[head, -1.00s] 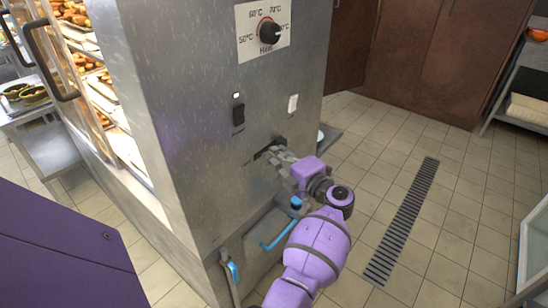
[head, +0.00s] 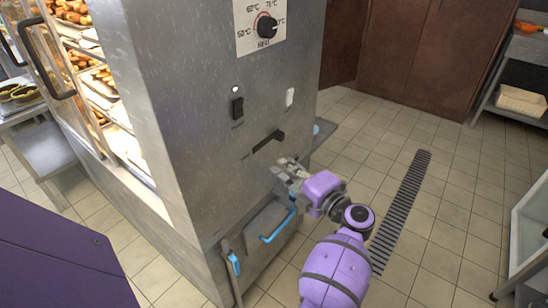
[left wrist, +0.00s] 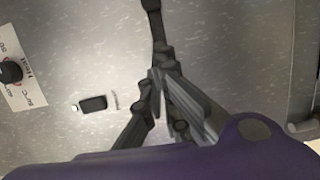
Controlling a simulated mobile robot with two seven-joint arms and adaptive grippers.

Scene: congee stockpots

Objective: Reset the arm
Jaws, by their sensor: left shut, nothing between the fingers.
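My left gripper (head: 279,168) is shut and empty beside the steel cabinet (head: 205,150) in the head view. It sits just below and to the right of a black lever handle (head: 268,141) on the cabinet's side panel, apart from it in that view. In the left wrist view the fingers (left wrist: 156,76) are together, pointing toward the panel. The dark lever (left wrist: 152,20) shows beyond their tips; I cannot judge the gap there. My right gripper is in neither view.
The panel carries a temperature dial (head: 266,27), a black switch (head: 237,108) and a blue handle (head: 279,226) below. Bread trays (head: 82,60) fill the glazed left side. Tiled floor with a drain grate (head: 402,205) is open on the right.

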